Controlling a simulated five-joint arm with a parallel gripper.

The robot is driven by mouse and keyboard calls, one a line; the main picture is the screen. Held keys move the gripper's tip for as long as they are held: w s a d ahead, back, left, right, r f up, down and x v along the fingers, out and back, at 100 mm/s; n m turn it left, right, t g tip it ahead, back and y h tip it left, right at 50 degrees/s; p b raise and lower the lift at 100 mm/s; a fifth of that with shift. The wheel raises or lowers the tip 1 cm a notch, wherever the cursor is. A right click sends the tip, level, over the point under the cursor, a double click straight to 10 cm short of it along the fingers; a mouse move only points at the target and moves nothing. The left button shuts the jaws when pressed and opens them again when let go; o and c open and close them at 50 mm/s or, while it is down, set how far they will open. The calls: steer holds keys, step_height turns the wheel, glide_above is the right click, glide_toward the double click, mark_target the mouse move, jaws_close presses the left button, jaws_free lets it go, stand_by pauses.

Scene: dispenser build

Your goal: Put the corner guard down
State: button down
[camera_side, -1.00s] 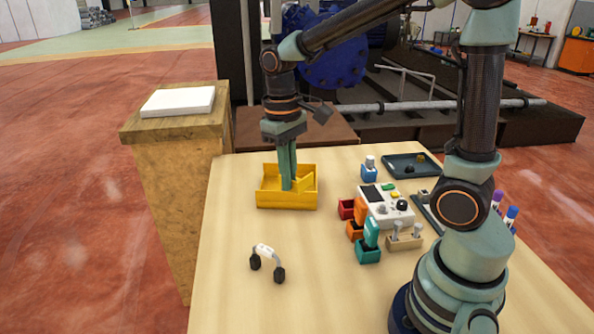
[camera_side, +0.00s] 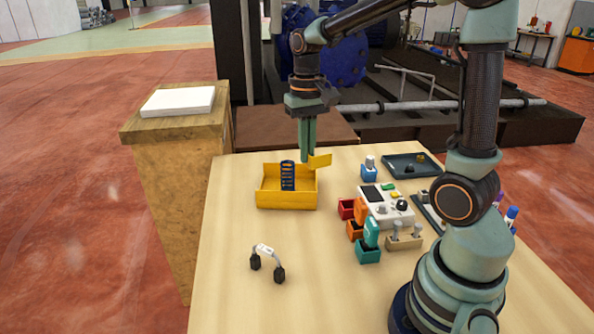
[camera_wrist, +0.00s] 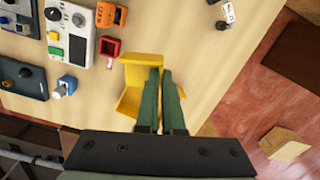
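The corner guard (camera_side: 320,161) appears to be the small flat yellow piece at my fingertips. It sticks out to the right of my gripper (camera_side: 307,159), whose fingers are close together and seem to grip it. The guard is around the height of the back right rim of the yellow bin (camera_side: 286,201); the side view does not show the exact gap. In the wrist view, yellow surfaces show beside my gripper (camera_wrist: 160,73), and I cannot clearly part guard from bin there.
A dark blue slotted piece (camera_side: 288,176) stands in the bin. A white handle with black feet (camera_side: 266,259) lies in front. Right are red (camera_side: 346,208), orange and teal small bins, a control box (camera_side: 388,207) and a dark tray (camera_side: 398,172). The table's front left is clear.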

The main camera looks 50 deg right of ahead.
steer(key=d+m, duration=0.2)
steer(key=d, duration=0.1)
steer(key=shift+d+m, duration=0.35)
steer(key=shift+m, duration=0.05)
glide_above(314, 224)
step_height(314, 224, down, 14)
steer(key=shift+f, duration=2.6)
steer(key=c, duration=1.1)
jaws_free()
steer(key=shift+f, duration=0.15)
steer(key=shift+o, duration=0.2)
